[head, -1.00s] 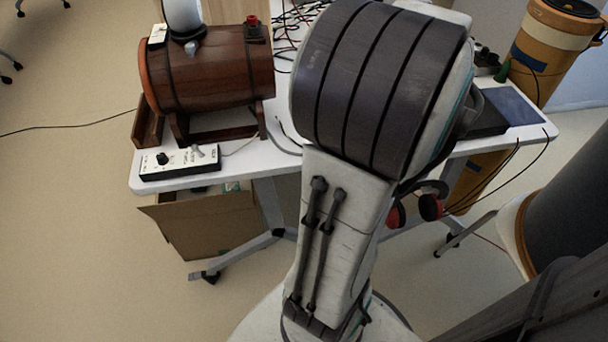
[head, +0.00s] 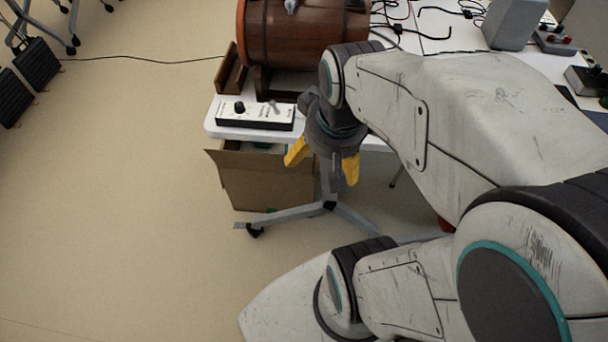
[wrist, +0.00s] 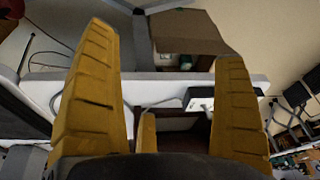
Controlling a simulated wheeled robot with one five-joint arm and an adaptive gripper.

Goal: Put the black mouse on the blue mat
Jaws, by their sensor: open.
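I cannot make out the black mouse in either current view. A small dark patch by the right edge of the head view may be part of a mat, but I cannot tell. My gripper (head: 321,172) hangs in front of the white table's front edge, its yellow fingers spread and pointing down. In the wrist view its fingers (wrist: 163,45) stand wide apart with nothing held between them. My arm hides much of the right part of the table.
A wooden barrel (head: 300,35) stands on the white table (head: 212,124), with a small switch box (head: 254,116) in front. A grey speaker-like block (head: 513,22) and cables are at the back. Below are a cardboard box (head: 265,182) and the table's leg (head: 290,217). Open floor lies left.

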